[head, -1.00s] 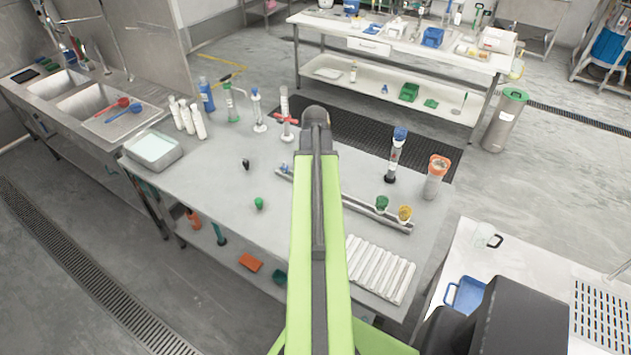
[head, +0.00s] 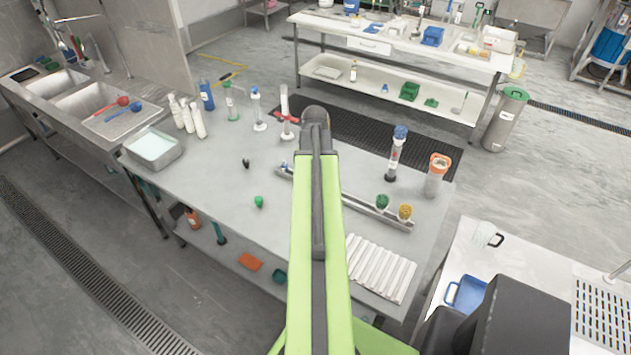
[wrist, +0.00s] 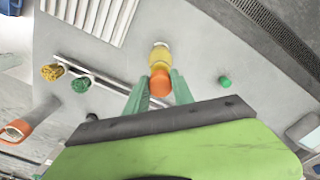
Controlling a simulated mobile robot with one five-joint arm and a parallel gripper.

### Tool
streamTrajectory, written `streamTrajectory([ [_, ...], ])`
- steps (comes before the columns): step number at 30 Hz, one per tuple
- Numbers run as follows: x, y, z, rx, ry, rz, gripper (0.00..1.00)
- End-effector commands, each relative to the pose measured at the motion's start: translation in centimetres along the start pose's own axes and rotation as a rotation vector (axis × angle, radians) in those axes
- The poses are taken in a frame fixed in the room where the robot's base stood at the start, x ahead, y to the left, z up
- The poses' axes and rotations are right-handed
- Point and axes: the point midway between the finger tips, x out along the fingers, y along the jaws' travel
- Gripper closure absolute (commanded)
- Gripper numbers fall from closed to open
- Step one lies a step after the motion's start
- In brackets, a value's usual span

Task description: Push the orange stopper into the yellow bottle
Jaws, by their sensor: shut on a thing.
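In the wrist view, my gripper (wrist: 159,77) is shut on the orange stopper (wrist: 160,84), with one green finger on each side of it. The yellow bottle (wrist: 160,54) shows just beyond the stopper, in line with it and partly covered by it. From this angle I cannot tell whether the stopper is seated in the bottle's mouth or only over it. In the head view, my own green arm hides the gripper, the stopper and the yellow bottle.
A metal rail (head: 345,199) on the bench bears a green piece (head: 382,202) and a yellow piece (head: 405,212). A loose green stopper (head: 259,202) lies left of my arm. White ribbed rack (head: 380,268) lies at right; an orange-topped container (head: 437,178) stands behind.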

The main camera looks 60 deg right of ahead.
Motion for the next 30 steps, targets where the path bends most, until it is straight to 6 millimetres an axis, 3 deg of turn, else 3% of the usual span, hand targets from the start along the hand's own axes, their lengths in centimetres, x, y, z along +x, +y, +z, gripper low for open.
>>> streamTrajectory([
  [30,1.2,0.1,0.0,0.001,0.0,0.0,1.0],
])
